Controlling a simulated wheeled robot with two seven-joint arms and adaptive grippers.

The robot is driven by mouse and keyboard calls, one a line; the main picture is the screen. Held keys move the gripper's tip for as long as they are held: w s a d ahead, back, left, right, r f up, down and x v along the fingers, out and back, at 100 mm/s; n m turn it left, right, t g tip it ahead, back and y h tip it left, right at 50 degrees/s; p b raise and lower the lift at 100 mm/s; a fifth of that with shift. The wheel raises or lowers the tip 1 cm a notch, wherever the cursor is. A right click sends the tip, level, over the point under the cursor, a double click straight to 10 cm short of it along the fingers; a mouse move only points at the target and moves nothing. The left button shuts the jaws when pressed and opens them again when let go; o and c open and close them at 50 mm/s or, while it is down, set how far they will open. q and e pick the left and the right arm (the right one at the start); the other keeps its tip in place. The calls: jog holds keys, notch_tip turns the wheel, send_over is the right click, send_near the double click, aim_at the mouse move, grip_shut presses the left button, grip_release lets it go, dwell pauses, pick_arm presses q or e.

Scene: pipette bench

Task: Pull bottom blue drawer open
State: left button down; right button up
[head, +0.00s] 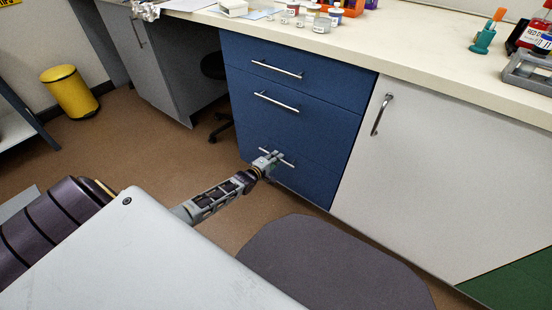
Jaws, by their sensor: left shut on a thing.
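The blue drawer unit (312,133) stands under the bench, with three silver bar handles one above another. The bottom blue drawer (312,184) looks flush with the drawers above it. Its handle (289,163) is partly hidden by my left gripper (272,158). My left gripper is at the handle's middle and is shut on it. The top handle (277,69) and the middle handle (277,101) are free. My right gripper is not in view.
A white cabinet door (430,170) stands right of the drawers. A dark grey mat (325,265) lies on the brown floor in front. A yellow bin (70,92) stands at the left. Jars, bottles and other items sit on the cream benchtop (420,55).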

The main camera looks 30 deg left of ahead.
pick_arm(q)
jog(key=shift+s, duration=0.25)
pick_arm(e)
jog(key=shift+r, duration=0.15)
